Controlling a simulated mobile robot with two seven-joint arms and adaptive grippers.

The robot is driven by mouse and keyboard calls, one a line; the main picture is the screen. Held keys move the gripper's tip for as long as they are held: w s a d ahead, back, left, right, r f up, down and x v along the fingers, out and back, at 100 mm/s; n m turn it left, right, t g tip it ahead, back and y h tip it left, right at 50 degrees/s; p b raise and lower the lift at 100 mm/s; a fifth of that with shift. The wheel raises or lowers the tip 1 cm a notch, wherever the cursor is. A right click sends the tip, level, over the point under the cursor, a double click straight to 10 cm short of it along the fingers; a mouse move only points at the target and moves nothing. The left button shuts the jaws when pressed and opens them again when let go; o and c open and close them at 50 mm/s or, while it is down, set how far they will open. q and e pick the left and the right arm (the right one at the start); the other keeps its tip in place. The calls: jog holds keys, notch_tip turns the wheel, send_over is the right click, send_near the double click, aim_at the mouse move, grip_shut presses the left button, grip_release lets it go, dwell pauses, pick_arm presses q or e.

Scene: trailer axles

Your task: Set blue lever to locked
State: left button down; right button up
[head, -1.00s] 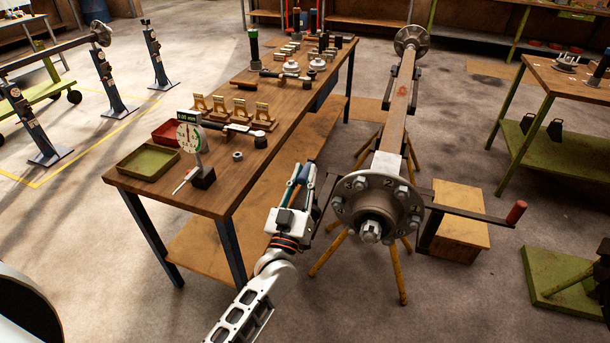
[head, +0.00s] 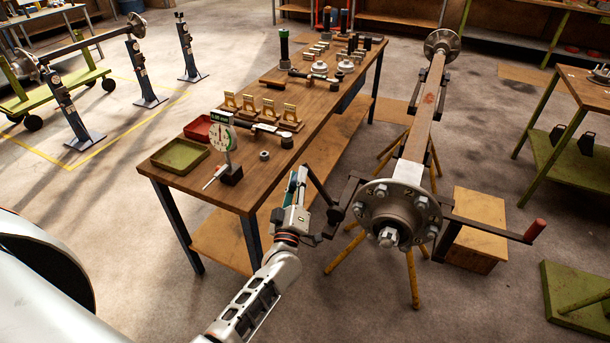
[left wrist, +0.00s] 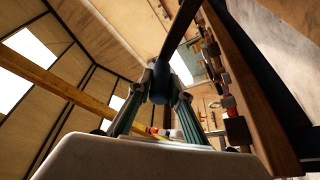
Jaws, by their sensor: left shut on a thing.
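The axle (head: 424,110) runs away from me on yellow stands, with its bolted hub (head: 395,212) facing me. A dark lever arm (head: 318,188) rises up and left beside the hub. Its blue grip is mostly hidden by my fingers. My left gripper (head: 299,178) is shut on the lever's upper end, left of the hub. In the left wrist view, the dark lever bar (left wrist: 184,28) runs up from between the teal fingers (left wrist: 160,90). A second arm with a red handle (head: 535,230) sticks out right of the hub. My right gripper is not in view.
The wooden workbench (head: 235,185) stands close left of my left gripper, with trays, a dial gauge (head: 222,135) and tools on it. A wooden box (head: 478,215) stands right of the hub. A green plate (head: 575,300) lies at the lower right.

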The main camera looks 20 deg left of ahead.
pick_arm(q)
jog(key=shift+a+f+n, duration=0.35)
jog(key=shift+a+n, duration=0.15)
jog(key=c, duration=1.8)
grip_release()
jog(key=shift+c, duration=0.2)
jog(key=v, duration=1.2)
jog(key=shift+d, duration=0.1)
